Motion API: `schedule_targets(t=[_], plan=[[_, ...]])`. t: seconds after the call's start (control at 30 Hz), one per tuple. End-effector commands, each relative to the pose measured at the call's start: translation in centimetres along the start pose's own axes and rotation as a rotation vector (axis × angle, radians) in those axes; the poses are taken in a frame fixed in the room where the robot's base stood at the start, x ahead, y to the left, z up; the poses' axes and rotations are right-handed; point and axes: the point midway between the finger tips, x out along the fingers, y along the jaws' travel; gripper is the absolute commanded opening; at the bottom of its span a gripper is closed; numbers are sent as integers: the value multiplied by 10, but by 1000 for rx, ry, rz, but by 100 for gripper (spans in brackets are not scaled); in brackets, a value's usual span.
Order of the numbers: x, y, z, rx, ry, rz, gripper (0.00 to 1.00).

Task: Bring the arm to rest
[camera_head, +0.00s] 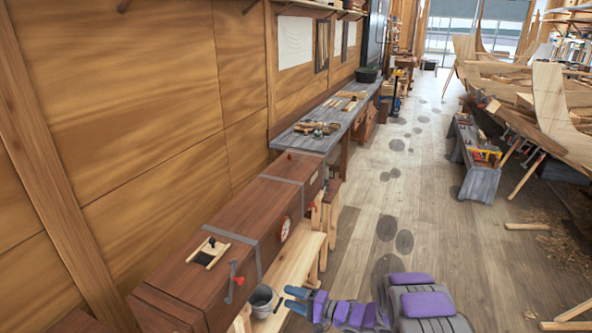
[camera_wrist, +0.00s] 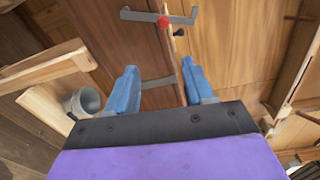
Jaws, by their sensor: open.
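My gripper (camera_head: 297,299) is at the lower middle of the head view, at the end of my purple arm, which reaches left from my body. In the wrist view my gripper (camera_wrist: 160,82) shows two blue fingers spread apart with nothing between them. It is open and empty, beside the long brown wooden chest (camera_head: 170,284). In the wrist view, a grey handle with a red knob (camera_wrist: 163,21) lies beyond the fingertips, apart from them. The same handle (camera_head: 234,283) is on the chest's front in the head view.
A grey workbench (camera_head: 318,130) with tools lines the wall. A wooden boat hull (camera_head: 520,95) and a low grey bench (camera_head: 477,165) stand right. The plank floor between is mostly clear.

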Motion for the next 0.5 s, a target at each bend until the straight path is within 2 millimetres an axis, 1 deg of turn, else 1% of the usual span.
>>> schedule_targets(t=[0.13,0.23,0.3,0.37,0.4,0.5], plan=[[-9,-2,-36,-156,118,129,53],[-23,-6,-65,-283,223,254,53],[-37,-12,-84,-365,293,344,53],[-50,-19,-98,-432,349,422,53],[-60,-22,-106,-470,385,478,53],[-86,-34,-120,-553,465,612,53]])
